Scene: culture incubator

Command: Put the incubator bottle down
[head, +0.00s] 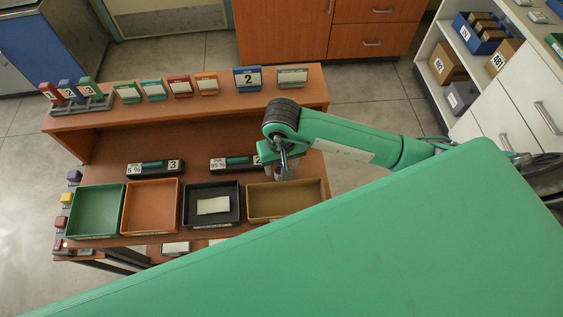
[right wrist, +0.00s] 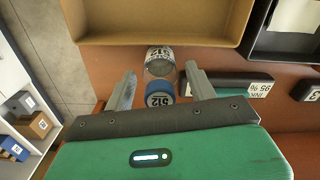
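The incubator bottle (right wrist: 160,68) is clear with a blue cap (right wrist: 160,95) and "512" labels, seen in the right wrist view. It is on the brown desktop just beside the brown tray (right wrist: 160,38), its cap toward my gripper. My right gripper (right wrist: 161,85) is open, with one finger on each side of the bottle and a visible gap at both sides. In the head view my right gripper (head: 285,170) is over the desk by the brown tray and largely hides the bottle. My left gripper is not in view.
Green (head: 95,235), orange (head: 150,232) and black (head: 211,222) trays line the desk left of the brown one. Labelled black blocks (head: 155,168) stand behind them. A raised shelf (head: 190,100) holds colored signs. A shelf unit (head: 480,90) stands at right.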

